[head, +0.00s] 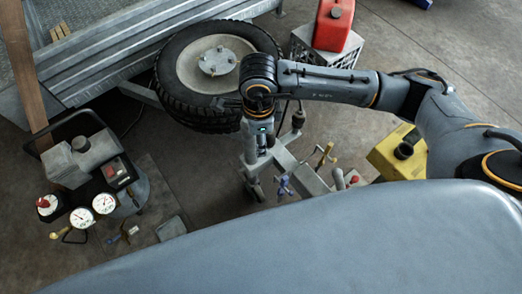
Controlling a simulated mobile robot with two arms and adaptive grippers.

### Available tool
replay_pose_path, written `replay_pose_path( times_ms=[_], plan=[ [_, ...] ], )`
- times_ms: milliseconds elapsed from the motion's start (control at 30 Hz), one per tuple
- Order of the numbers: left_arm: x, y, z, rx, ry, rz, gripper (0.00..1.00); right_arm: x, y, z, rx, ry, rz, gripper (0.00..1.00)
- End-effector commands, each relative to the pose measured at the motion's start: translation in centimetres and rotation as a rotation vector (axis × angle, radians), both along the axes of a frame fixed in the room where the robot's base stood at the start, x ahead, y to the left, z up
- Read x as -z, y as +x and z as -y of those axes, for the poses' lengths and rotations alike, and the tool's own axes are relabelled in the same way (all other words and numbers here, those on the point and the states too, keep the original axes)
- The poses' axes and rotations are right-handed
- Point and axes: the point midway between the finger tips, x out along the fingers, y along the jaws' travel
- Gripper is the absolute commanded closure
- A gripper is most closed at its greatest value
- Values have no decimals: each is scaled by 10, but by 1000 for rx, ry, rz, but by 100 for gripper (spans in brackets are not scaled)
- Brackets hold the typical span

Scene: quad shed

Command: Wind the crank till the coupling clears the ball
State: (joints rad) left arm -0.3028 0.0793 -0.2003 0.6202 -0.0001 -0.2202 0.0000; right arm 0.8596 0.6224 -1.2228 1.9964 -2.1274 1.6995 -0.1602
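The trailer's grey drawbar (300,171) runs down and right from the trailer in the head view. A grey upright post (249,150) stands at it, largely under my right arm. The crank cannot be made out clearly; my wrist covers that spot. A part with a red grip (353,180) sits at the drawbar's lower right end, perhaps the coupling. The ball cannot be identified there. My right gripper (263,142) points down over the post, a small green light above it. Its fingers are hidden or too small to read. My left gripper is out of view.
A spare wheel (181,86) lies by the trailer bed (130,35). A red can (333,25) stands on a grey crate (302,40). A yellow container (386,158) is at the right. A compressor with gauges (104,203) stands lower left. Bare floor shows at upper right.

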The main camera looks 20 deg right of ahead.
Motion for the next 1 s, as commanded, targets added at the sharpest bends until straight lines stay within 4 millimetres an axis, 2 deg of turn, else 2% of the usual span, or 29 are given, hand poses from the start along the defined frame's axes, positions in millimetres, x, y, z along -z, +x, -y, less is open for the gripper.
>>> replay_pose_path(
  times_ms=[267,1000],
  plan=[
    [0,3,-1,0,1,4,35,0,0,2,0,0,0,51],
    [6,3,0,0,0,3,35,0,1,25,0,0,1,51]
  ],
)
